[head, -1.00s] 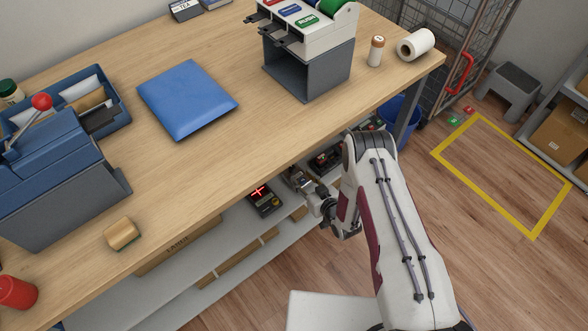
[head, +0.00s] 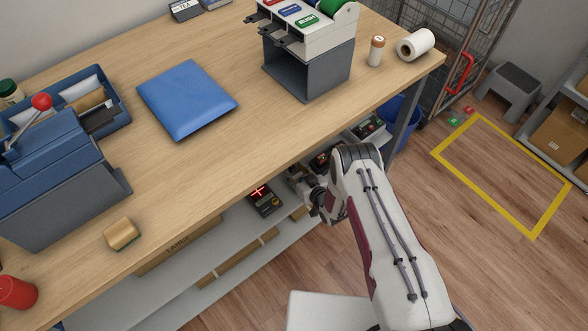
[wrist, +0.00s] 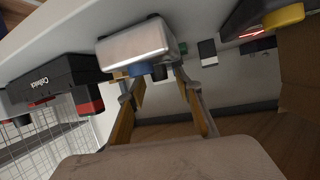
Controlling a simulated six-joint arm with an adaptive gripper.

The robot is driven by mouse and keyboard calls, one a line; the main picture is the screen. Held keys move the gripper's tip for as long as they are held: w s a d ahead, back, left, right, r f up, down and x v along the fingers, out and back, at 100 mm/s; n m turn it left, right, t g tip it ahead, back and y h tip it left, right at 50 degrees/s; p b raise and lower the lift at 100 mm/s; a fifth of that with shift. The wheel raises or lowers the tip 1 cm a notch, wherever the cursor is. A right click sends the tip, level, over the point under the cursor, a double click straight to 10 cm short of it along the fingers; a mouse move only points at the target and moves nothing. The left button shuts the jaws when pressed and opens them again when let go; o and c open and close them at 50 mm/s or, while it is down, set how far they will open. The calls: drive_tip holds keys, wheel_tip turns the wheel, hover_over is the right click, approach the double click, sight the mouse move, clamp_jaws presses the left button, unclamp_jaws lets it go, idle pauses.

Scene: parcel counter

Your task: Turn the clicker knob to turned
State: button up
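My gripper (wrist: 160,92) is open in the wrist view, its two tan-padded fingers spread apart. A silver box (wrist: 135,46) lies just beyond the fingertips. A small blue round part (wrist: 138,70) sticks out from its edge, close to the left fingertip; it may be the clicker knob, but I cannot tell for sure. No grip on it shows, and contact is unclear. In the head view my gripper is at the shelf under the counter, mostly hidden by my own wrist, and the knob cannot be made out there.
A black labelled device (wrist: 55,85) is to the left in the wrist view. A device with a red display (head: 263,198) and another device (head: 368,127) stand on the shelf. The wooden counter (head: 235,145) overhangs them. A blue bin (head: 400,118) stands at right.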

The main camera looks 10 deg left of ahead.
drive_tip(key=shift+w+a+f, duration=0.1)
drive_tip(key=shift+w+a, duration=0.05)
drive_tip(key=shift+w, duration=0.1)
clamp_jaws()
drive_tip(key=shift+a+m+t+h, duration=0.2)
drive_tip(key=shift+m+t+h, duration=0.1)
drive_tip(key=shift+m+h, duration=0.2)
drive_tip(key=shift+s+a+m+t+h, duration=0.1)
drive_tip(key=shift+m+t+h, duration=0.7)
drive_tip(key=shift+m+h, duration=1.2)
